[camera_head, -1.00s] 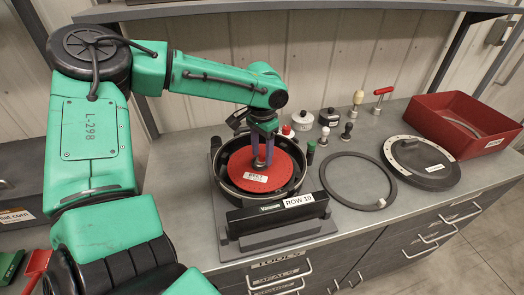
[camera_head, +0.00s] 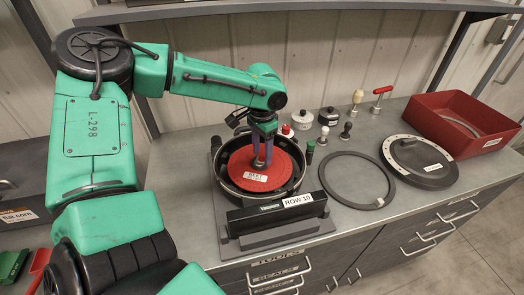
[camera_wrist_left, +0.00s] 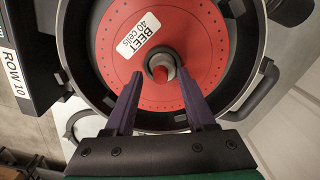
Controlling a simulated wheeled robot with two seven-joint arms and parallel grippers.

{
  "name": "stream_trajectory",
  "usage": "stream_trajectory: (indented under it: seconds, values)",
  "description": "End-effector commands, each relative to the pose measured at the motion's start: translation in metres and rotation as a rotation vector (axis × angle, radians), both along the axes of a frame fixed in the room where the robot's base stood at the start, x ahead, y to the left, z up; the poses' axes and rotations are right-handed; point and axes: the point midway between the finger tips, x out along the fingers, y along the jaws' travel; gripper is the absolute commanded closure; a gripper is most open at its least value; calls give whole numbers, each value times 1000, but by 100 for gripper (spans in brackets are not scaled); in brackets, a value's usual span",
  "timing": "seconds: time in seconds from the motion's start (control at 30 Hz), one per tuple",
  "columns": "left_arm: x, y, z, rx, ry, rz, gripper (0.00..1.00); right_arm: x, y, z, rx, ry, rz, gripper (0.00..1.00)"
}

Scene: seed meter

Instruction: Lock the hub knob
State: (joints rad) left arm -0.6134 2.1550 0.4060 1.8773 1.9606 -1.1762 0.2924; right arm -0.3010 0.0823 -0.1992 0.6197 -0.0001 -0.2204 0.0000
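The red seed disc (camera_head: 280,172), labelled BEET 40 cells, lies in the round black meter housing (camera_head: 225,179). My left gripper (camera_head: 262,162) points down over the disc's centre. In the left wrist view its two purple fingers are spread, one on each side of the hub, with a gap to it. The gripper holds nothing. My right gripper is not in view.
A black bar marked ROW 10 (camera_head: 275,214) stands in front of the housing. To the right lie a dark ring (camera_head: 327,172) and a round lid (camera_head: 421,178). A red bin (camera_head: 440,128) is at the far right. Small knobs and pots stand behind the housing.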

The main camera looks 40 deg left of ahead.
Motion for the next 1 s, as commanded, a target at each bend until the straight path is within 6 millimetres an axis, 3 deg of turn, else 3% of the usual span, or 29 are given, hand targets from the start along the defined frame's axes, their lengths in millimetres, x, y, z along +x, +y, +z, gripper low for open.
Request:
stream_trajectory:
  seconds: [0.17, 0.27, 0.6, 0.7, 1.0]
  values:
    - [0, 0, 4, 0, -1, 1, 44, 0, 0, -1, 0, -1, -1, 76]
    - [1, 0, 19, 1, -4, 1, 44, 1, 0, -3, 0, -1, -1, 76]
    - [1, 0, 116, 0, -5, 1, 44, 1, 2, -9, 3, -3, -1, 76]
    - [0, 0, 135, 1, -1, 0, 44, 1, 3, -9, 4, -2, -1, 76]
    - [0, 0, 146, 0, 0, 0, 44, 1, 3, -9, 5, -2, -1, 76]
